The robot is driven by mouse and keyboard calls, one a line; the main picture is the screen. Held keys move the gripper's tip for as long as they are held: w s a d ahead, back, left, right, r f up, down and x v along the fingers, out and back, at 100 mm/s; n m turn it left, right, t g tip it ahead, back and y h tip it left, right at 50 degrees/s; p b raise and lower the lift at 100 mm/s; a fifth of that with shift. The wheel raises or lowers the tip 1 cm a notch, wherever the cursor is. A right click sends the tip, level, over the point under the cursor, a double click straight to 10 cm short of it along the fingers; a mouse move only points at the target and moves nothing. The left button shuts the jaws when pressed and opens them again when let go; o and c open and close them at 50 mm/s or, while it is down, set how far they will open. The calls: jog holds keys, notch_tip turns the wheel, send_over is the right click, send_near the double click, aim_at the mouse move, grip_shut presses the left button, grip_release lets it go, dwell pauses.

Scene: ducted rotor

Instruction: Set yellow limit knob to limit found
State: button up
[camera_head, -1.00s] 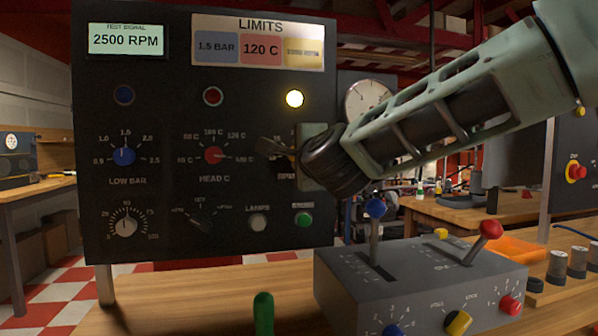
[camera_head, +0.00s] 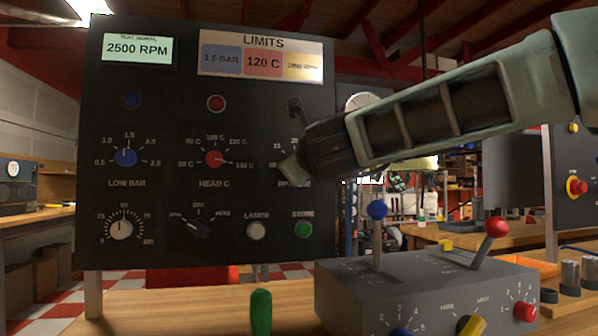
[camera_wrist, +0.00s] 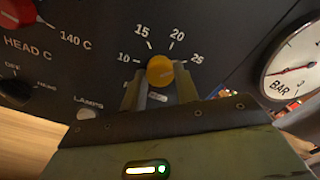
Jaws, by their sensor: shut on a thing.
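The yellow limit knob (camera_wrist: 160,70) sits on the dark panel (camera_head: 150,225), with 10, 15, 20 and 25 around it. My gripper (camera_wrist: 159,88) has one finger on each side of the knob and is shut on it. Its pointer direction is hard to read. In the head view my gripper (camera_head: 294,140) is tilted and hides the knob. The LIMITS plate (camera_head: 262,57) reads 1.5 BAR on blue and 120 C on red; its yellow RPM field (camera_head: 303,67) is too blurred to read surely. The test signal display (camera_head: 137,48) reads 2500 RPM.
The blue LOW BAR knob (camera_head: 123,157) and red HEAD C knob (camera_head: 214,159) are left of my gripper. LAMPS (camera_head: 256,231) and green (camera_head: 303,230) buttons sit below. A grey lever box (camera_head: 430,285) stands on the bench at front right. A round BAR gauge (camera_wrist: 296,65) is right of the panel.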

jog(key=shift+f+m+b, duration=0.15)
jog(key=shift+m+b, duration=0.4)
jog(key=shift+m, duration=0.35)
jog(key=o, duration=1)
jog(key=shift+c, duration=0.2)
jog(key=v, duration=1.7)
jog(key=shift+s, duration=0.2)
jog(key=shift+d, duration=0.1)
